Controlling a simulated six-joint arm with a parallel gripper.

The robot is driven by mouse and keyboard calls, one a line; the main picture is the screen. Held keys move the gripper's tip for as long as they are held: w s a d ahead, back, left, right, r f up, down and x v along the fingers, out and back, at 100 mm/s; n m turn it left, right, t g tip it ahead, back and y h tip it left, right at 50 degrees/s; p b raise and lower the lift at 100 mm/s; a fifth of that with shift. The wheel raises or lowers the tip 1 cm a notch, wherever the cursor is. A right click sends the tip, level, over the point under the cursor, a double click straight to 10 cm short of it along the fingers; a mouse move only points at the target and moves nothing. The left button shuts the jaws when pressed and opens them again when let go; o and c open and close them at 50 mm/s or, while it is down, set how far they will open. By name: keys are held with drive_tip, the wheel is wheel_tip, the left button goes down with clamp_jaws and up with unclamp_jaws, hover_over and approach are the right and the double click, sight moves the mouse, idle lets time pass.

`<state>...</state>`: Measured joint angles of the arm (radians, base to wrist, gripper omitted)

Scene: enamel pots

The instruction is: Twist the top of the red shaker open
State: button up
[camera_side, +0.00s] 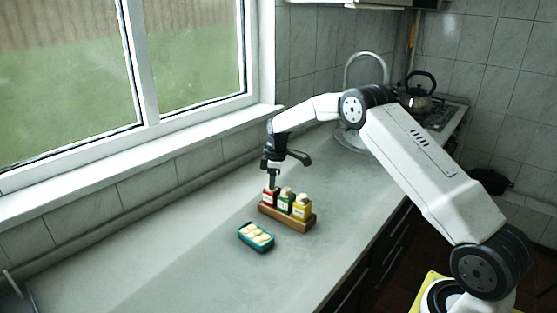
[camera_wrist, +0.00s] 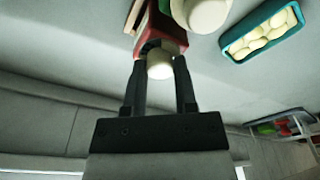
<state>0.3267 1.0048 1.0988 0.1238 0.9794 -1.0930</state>
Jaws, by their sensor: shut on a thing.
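The red shaker (camera_side: 269,197) stands upright in the left end of a brown wooden rack (camera_side: 288,219). In the wrist view my gripper (camera_wrist: 160,72) is shut on the red shaker's top, with one dark finger on each side. Whether the top has turned cannot be seen.
A green shaker (camera_side: 285,202) and a yellow shaker (camera_side: 302,207) stand close beside it in the rack. A teal dish (camera_side: 256,237) with pale pieces sits in front. The window wall is behind; the counter at left is clear.

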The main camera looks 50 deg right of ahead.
drive_tip(key=shift+n, duration=2.1)
drive_tip(key=o, duration=1.3)
drive_tip(key=shift+c, duration=0.2)
drive_tip(key=shift+r, duration=0.1)
drive_tip(key=shift+r, duration=3.45)
